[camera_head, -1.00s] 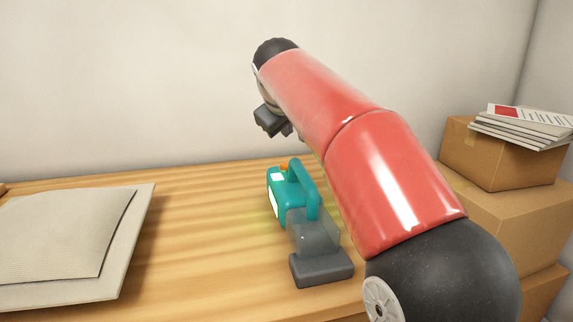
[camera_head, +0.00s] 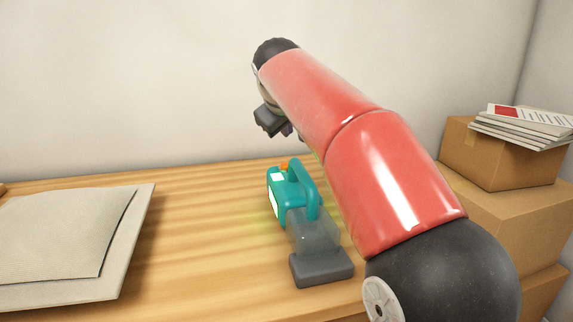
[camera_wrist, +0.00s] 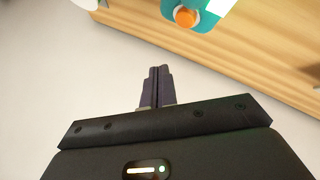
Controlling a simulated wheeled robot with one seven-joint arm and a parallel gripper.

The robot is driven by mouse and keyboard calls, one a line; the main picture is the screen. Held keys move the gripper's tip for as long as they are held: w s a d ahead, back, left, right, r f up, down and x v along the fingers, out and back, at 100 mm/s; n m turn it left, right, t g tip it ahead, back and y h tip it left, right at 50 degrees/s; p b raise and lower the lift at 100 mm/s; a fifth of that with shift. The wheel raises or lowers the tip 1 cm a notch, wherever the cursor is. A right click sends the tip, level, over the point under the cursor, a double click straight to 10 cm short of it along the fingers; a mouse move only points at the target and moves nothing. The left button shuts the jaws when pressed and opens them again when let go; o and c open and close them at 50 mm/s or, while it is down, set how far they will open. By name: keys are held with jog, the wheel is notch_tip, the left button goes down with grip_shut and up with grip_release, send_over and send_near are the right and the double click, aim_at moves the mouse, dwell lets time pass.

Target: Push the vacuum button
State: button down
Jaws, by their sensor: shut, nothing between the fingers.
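A teal hand vacuum (camera_head: 297,195) with a clear dust cup and a dark grey nozzle stands on the wooden table. Its orange button (camera_head: 284,166) is on its far end, beside the handle. In the wrist view the orange button (camera_wrist: 186,17) shows near the top edge on the teal body (camera_wrist: 205,8). My gripper (camera_head: 285,128) is above the table, higher than the vacuum and apart from it. In the wrist view its fingers (camera_wrist: 158,72) are shut together and empty, with a gap between their tips and the button.
A padded beige envelope or cardboard stack (camera_head: 70,240) lies on the table (camera_head: 190,235) at left. Cardboard boxes (camera_head: 500,155) with papers (camera_head: 522,125) on top stand at right. A pale wall (camera_head: 130,80) is behind.

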aim_at(286, 166)
notch_tip(286, 166, up, 4)
jog(key=m+y+p, duration=0.1)
jog(key=m, duration=0.3)
jog(key=m+y+p, duration=0.1)
jog(key=m, duration=0.3)
jog(key=m+y+p, duration=0.1)
jog(key=m, duration=0.4)
jog(key=shift+d+f+g+y, duration=0.1)
jog(key=shift+g+y, duration=0.2)
jog(key=shift+y, duration=0.1)
jog(key=shift+f, duration=0.15)
notch_tip(286, 166, down, 8)
jog(key=b, duration=0.7)
jog(key=shift+f, duration=0.3)
dwell(0.8)
jog(key=shift+f, duration=0.4)
